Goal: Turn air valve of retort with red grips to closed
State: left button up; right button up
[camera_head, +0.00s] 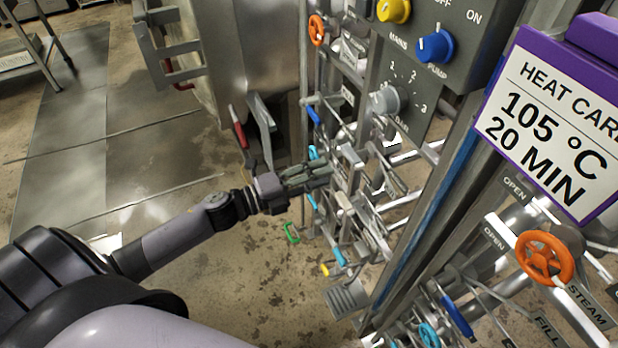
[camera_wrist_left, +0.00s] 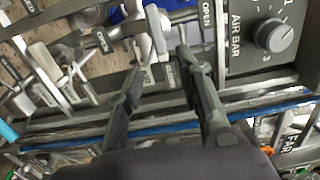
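My left gripper (camera_head: 322,175) reaches from the left into a cluster of valves on the panel's side. In the left wrist view my left gripper (camera_wrist_left: 165,65) is open. A pale grey lever (camera_wrist_left: 156,32) stands between and just beyond its fingers, close to a small plate reading AIR (camera_wrist_left: 147,77). I cannot tell whether a finger touches the lever. In the head view the gripper and crowded pipes hide this lever. The retort (camera_head: 270,45) stands behind, with a red grip (camera_head: 238,128) on a metal bracket. My right gripper is not in view.
The grey control panel (camera_head: 432,70) has yellow, blue and grey knobs. An AIR BAR dial (camera_wrist_left: 272,37) is close to the gripper's right. Blue levers (camera_head: 313,115) and pipes crowd around. An orange STEAM wheel (camera_head: 545,258) and purple-framed card (camera_head: 548,120) are at right. Floor at left is clear.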

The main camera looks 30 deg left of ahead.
pick_arm(q)
jog(key=shift+v, duration=1.2)
jog(key=shift+f, duration=0.1)
